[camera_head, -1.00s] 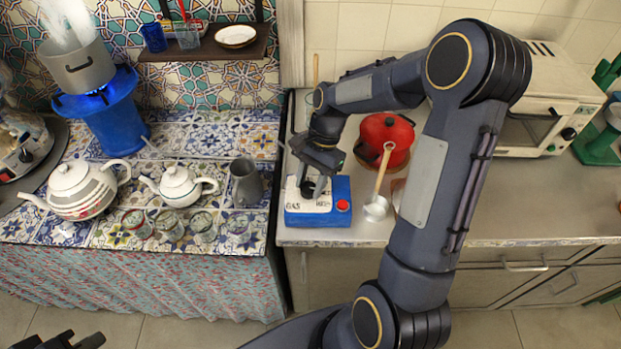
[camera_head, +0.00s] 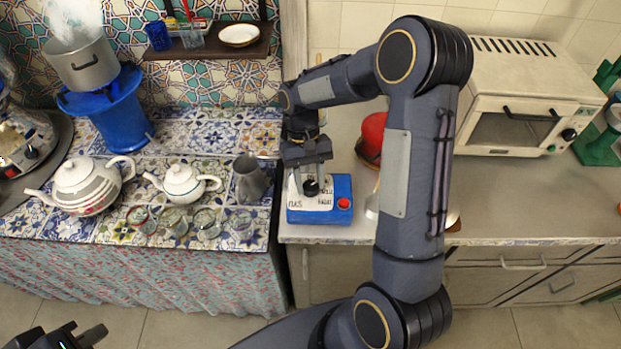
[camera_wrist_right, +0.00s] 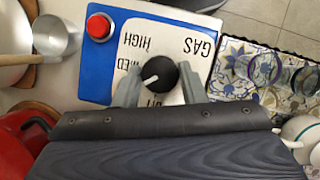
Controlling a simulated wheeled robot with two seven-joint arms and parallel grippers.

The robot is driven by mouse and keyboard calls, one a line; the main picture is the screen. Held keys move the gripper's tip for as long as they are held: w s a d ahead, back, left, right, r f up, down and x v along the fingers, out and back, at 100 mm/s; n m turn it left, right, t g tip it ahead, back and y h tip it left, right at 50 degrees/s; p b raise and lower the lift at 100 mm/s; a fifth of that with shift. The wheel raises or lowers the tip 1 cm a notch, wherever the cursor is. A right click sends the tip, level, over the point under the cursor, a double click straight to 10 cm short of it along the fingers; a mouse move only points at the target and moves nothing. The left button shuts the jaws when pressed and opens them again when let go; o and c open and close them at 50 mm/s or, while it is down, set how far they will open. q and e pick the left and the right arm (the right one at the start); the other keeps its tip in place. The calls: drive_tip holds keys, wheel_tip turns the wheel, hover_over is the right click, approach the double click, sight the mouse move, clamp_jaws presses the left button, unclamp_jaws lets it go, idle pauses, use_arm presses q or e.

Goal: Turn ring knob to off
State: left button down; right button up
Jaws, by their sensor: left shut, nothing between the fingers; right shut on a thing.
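A blue gas control box (camera_head: 342,187) with a white face sits near the front left of the grey counter. The black knob (camera_head: 311,187) stands on its white face, beside a red button (camera_head: 344,203). In the right wrist view the knob (camera_wrist_right: 159,75) has a white pointer mark aimed to the lower left of the picture; the label below it is partly hidden. My right gripper (camera_wrist_right: 160,88) is shut on the knob, one finger on each side. My left gripper (camera_head: 82,334) is shut and empty at the lower left, far from the box.
A steaming pot (camera_head: 84,63) stands on a blue burner (camera_head: 122,122) at the back left. Teapots (camera_head: 88,187), glasses and a grey jug (camera_head: 250,178) stand on the tiled table left of the box. A red pot (camera_head: 372,135) and ladle are partly behind my right arm.

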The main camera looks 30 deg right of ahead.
drive_tip(key=n+h, duration=0.1)
drive_tip(key=n, duration=0.1)
drive_tip(key=n+h, duration=0.1)
drive_tip(key=n, duration=0.2)
drive_tip(key=shift+a+n, duration=0.2)
drive_tip(key=shift+n, duration=0.1)
drive_tip(key=shift+a+n+t+h+b, duration=0.15)
drive_tip(key=shift+n+h, duration=0.3)
drive_tip(key=shift+n, duration=0.65)
drive_tip(key=shift+d+n+t+h+b, duration=0.1)
drive_tip(key=shift+n+t+h+b, duration=0.25)
drive_tip(key=shift+n, duration=0.75)
drive_tip(key=o, duration=1)
drive_tip(key=v, duration=0.8)
drive_tip(key=shift+a+f, duration=0.1)
